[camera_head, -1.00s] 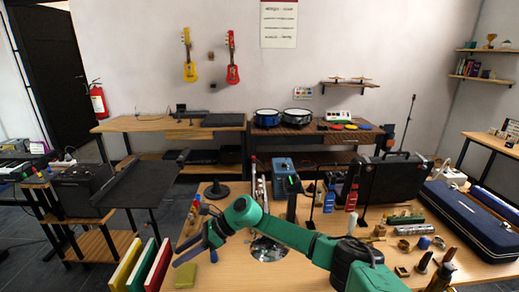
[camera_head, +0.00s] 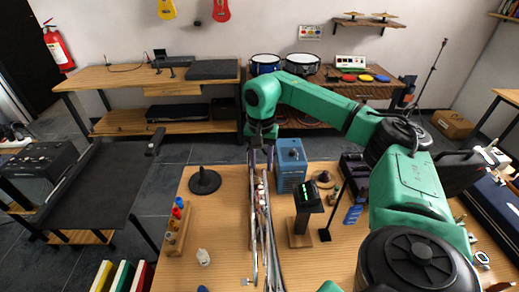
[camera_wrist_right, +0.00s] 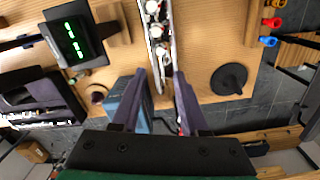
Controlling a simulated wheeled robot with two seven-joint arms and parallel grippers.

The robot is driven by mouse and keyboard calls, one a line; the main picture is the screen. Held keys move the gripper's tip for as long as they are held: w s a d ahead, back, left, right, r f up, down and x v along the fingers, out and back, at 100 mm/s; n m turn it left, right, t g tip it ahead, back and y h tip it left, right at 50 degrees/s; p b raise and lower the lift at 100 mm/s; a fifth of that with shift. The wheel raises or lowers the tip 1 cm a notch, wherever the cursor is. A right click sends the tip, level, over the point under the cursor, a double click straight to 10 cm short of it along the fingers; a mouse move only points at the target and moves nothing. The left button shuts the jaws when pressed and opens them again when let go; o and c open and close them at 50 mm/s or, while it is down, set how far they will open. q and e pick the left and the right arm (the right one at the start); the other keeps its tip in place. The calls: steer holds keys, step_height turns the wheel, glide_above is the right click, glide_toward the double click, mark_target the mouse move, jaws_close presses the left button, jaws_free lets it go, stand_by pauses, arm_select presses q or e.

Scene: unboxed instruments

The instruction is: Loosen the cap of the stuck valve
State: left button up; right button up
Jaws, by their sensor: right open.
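A long silver instrument (camera_head: 254,225) stands on the wooden table, seen nearly edge-on in the head view. In the right wrist view the instrument (camera_wrist_right: 146,22) shows a row of round pale valve caps (camera_wrist_right: 156,31); I cannot tell which one is stuck. My right gripper (camera_head: 261,150) points down over the far end of the instrument. In the wrist view its purple fingers (camera_wrist_right: 158,88) are apart, on either side of the instrument's end. Nothing is visibly gripped; contact cannot be told. My left gripper is not in view.
A blue box (camera_head: 290,165) stands close right of the gripper. A black stand with a green display (camera_head: 307,195) is nearer. A round black base (camera_head: 204,181) and a rack of coloured pieces (camera_head: 177,225) are on the left.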

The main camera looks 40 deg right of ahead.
mark_target(261, 187)
steer(key=shift+s+a+f+b, duration=0.55)
steer(key=shift+s+a+b, duration=0.1)
steer(key=shift+s+b, duration=0.1)
steer(key=shift+f+b, duration=0.5)
steer(key=shift+f, duration=0.1)
steer(key=f+b, duration=0.2)
steer(key=f, duration=0.1)
steer(key=w+f+b, duration=0.1)
steer(key=shift+d+f, duration=0.3)
steer(key=shift+d, duration=0.05)
steer(key=shift+s+a+f+b, duration=0.1)
steer(key=shift+f+b, duration=0.2)
steer(key=shift+f, duration=0.15)
steer(key=shift+s+a+f+b, duration=0.1)
steer(key=shift+f+b, duration=0.2)
steer(key=shift+f, duration=0.1)
steer(key=shift+d+f, duration=0.15)
steer(key=shift+f, duration=0.25)
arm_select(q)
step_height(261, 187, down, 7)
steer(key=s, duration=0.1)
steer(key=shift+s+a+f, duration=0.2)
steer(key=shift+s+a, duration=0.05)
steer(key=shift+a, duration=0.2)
arm_select(e)
jaws_close()
